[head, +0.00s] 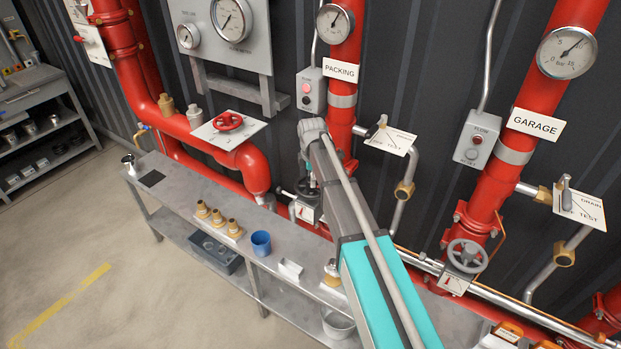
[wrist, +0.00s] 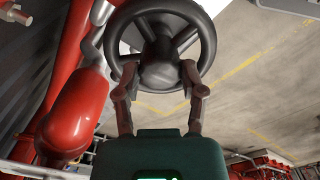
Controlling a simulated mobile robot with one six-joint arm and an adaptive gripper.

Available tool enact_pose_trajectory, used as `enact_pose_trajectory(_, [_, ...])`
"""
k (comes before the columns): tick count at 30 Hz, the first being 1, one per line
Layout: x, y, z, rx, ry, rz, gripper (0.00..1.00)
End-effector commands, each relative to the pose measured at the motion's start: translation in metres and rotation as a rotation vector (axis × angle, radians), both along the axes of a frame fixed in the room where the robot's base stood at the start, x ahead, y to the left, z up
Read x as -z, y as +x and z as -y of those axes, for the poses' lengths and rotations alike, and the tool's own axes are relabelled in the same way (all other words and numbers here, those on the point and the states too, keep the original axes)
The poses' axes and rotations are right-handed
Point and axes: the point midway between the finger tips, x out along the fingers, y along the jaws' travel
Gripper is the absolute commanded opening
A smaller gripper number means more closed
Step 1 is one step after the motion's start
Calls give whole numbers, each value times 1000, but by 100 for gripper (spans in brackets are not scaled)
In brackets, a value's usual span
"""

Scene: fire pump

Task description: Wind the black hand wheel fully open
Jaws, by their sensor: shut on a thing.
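The black hand wheel (wrist: 160,45) fills the upper middle of the wrist view, with its spokes and round hub facing me. My gripper (wrist: 158,82) reaches up from below, with one finger at the left of the lower rim and one at the right. The fingers are closed on the wheel, though their exact contact is hard to see. In the head view, the black hand wheel (head: 304,188) shows only in part beside my arm, low on the red pipe marked PACKING. My gripper is hidden behind my arm there.
A grey wheel (head: 467,256) sits on the GARAGE pipe to the right, and a red wheel (head: 228,121) is at the left. A bench (head: 185,205) below carries brass fittings (head: 218,217) and a blue cup (head: 261,243). Open floor (head: 60,230) lies at the left.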

Motion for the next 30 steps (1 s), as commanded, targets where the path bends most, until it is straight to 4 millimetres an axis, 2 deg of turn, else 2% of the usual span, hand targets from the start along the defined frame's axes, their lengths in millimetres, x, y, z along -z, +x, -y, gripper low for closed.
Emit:
enact_pose_trajectory(15, [0,2,1,-377,-3,1,0])
enact_pose_trajectory(30, [0,2,1,-424,-3,1,0])
